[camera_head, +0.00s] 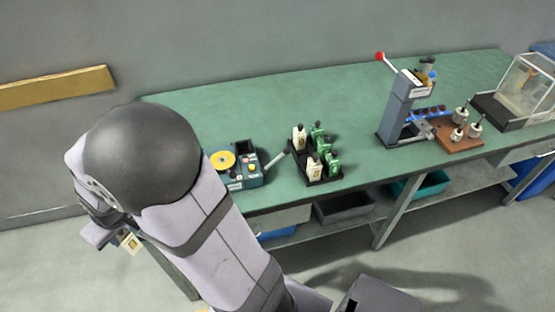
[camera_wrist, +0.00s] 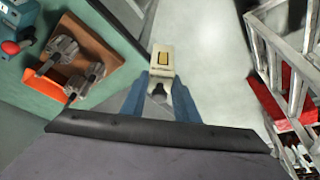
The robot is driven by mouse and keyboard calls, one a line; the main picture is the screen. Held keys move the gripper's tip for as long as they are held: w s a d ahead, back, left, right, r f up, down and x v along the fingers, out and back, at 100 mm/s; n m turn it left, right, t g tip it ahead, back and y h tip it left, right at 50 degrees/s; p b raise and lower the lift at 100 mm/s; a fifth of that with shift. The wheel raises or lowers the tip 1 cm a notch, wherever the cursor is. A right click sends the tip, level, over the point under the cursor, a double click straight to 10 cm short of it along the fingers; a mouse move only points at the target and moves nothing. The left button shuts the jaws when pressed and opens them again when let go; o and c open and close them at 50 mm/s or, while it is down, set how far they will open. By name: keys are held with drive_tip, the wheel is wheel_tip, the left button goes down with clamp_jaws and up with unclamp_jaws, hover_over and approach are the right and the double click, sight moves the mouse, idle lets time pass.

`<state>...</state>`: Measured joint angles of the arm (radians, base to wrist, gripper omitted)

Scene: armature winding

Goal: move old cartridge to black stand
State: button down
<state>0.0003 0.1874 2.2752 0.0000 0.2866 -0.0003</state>
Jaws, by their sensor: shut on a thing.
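My gripper (camera_wrist: 160,103) is shut on a cream cartridge (camera_wrist: 162,65) with a dark-framed yellow label, held between blue fingers in the wrist view. In the head view the cartridge (camera_head: 131,243) shows at the far left, below my gripper (camera_head: 115,236), off the bench's left front corner and over the floor. A black stand (camera_head: 326,181) sits near the bench's front edge, well to the right of my gripper. It holds several upright cream and green cartridges. My arm hides part of the bench's left end in the head view.
A teal device (camera_head: 248,178) with a yellow disc stands left of the black stand. A grey press (camera_head: 393,110) and a brown board (camera_head: 462,143) with metal parts stand further right. In the wrist view, a metal rack (camera_wrist: 268,60) rises at right. The bench's back middle is clear.

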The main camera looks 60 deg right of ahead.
idle(0.5)
drive_tip(key=w+d+r+m+h+p, duration=0.2)
drive_tip(key=w+d+r+m, duration=0.25)
drive_tip(key=d+r, duration=0.55)
drive_tip(key=d+f+m+p, duration=0.1)
drive_tip(key=d+f+p, duration=0.1)
drive_tip(key=d, duration=1.2)
drive_tip(key=s+d+f+m+p, duration=0.1)
drive_tip(key=s+d+f+p, duration=0.1)
drive_tip(key=s+d, duration=1.2)
drive_tip(key=s+d+f+m+g+h+p, duration=0.1)
drive_tip(key=s+d+f, duration=0.4)
drive_tip(key=s+d, duration=0.9)
drive_tip(key=d+m+p, duration=0.1)
drive_tip(key=d, duration=0.2)
drive_tip(key=shift+s+d, duration=0.2)
drive_tip(key=shift+s, duration=0.15)
drive_tip(key=shift+f+m, duration=0.15)
drive_tip(key=shift+m, duration=0.1)
